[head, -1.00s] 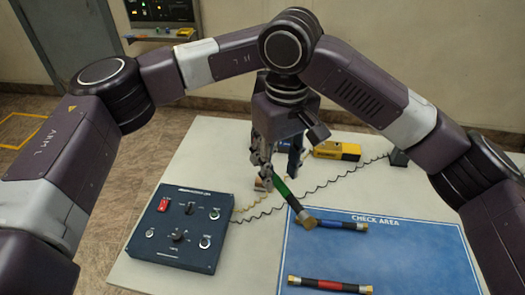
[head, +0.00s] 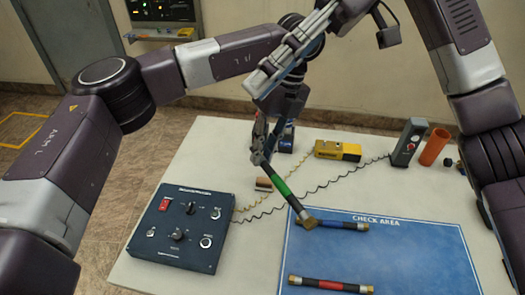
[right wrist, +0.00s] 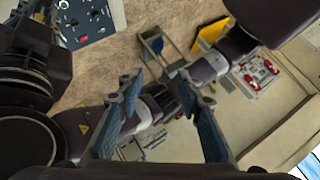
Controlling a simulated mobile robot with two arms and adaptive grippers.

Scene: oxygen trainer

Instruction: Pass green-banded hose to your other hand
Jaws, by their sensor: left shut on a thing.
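The green-banded hose (head: 283,190) is a short black tube with a green band and a brass end. It hangs tilted from my left gripper (head: 261,153), which is shut on its upper end. Its lower brass end is over the upper left corner of the blue check area mat (head: 400,262), near the blue-banded hose (head: 345,226). My right gripper (head: 262,84) is above the left one in the head view, empty, its fingers pointing down and left. In the right wrist view its two fingers (right wrist: 162,88) stand apart; the hose is not visible there.
A red-banded hose (head: 328,285) lies on the mat. A dark control box (head: 178,228) is at the left of the white table (head: 215,150). A yellow device (head: 338,150), a grey unit (head: 408,142) and an orange cylinder (head: 434,147) stand at the back.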

